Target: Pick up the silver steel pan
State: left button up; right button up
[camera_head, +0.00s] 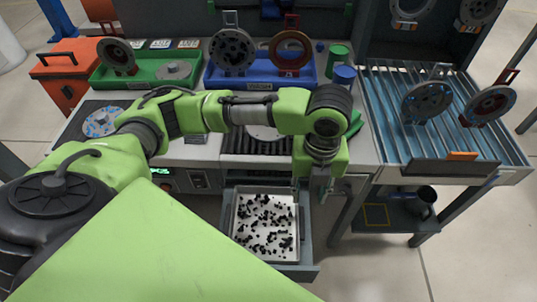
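A silver, shallow rectangular pan (237,204) lies in an open drawer below the workbench, scattered with small black bits. My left arm reaches across from the left, and its wrist points down near the pan's far right corner. The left gripper (318,188) shows only as a small grey part under the green wrist, close to the drawer's right side. Its fingers are mostly hidden, so I cannot tell whether it is open, shut or touching the pan. My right gripper is not in view.
The drawer wall (308,268) surrounds the pan. Above it is the workbench with a green tray (100,78), a blue tray (215,80) and a dark roller strip (235,142). Floor is clear in front.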

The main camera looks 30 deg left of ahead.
aim_at(301, 222)
pick_arm(q)
notch_tip(301, 222, down, 14)
jog(key=shift+s+a+f, duration=0.1)
jog(key=shift+s+a, duration=0.05)
dwell(0.5)
grip_shut()
